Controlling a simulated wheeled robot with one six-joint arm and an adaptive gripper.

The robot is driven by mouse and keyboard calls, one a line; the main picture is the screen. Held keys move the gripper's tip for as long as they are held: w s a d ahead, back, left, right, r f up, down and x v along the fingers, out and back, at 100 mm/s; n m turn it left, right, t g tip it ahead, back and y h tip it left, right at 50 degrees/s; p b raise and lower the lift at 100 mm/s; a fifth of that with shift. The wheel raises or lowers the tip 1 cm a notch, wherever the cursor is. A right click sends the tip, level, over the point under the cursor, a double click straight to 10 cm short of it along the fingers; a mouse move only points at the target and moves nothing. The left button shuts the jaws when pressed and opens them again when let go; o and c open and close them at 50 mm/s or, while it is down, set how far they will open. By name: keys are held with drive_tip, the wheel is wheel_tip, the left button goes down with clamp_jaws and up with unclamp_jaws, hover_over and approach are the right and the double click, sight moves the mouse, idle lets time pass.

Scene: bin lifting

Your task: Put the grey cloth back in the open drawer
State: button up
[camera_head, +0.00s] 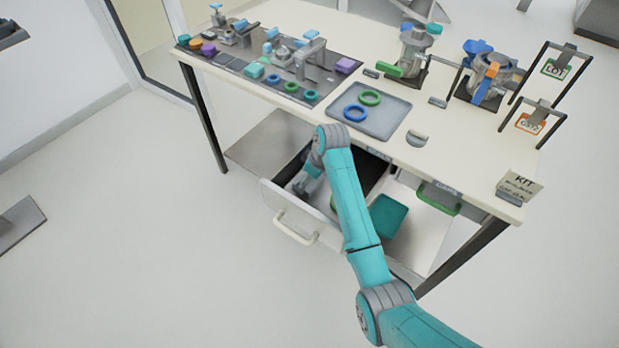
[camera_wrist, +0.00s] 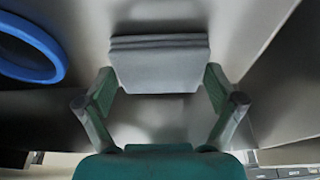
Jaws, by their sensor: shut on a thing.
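The grey cloth (camera_wrist: 160,62) is a folded, layered block between the fingers of my gripper (camera_wrist: 160,84) in the wrist view. The gripper is shut on it. In the head view my gripper (camera_head: 303,184) points down inside the outline of the open drawer (camera_head: 287,212), under the table's front edge. The cloth is too small there to tell from the fingers. Whether it touches the drawer floor I cannot tell. My arm hides the drawer's right part.
A blue ring (camera_wrist: 30,52) lies left of the cloth in the wrist view. The drawer's white handle (camera_head: 296,231) sticks out in front. A teal box (camera_head: 388,216) stands right of my arm. The table (camera_head: 450,150) above carries a tray (camera_head: 385,117) with rings and several fixtures.

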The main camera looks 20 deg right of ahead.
drive_tip(key=o, duration=0.8)
drive_tip(key=shift+c, duration=0.2)
drive_tip(key=v, duration=1.2)
drive_tip(key=shift+a, duration=0.1)
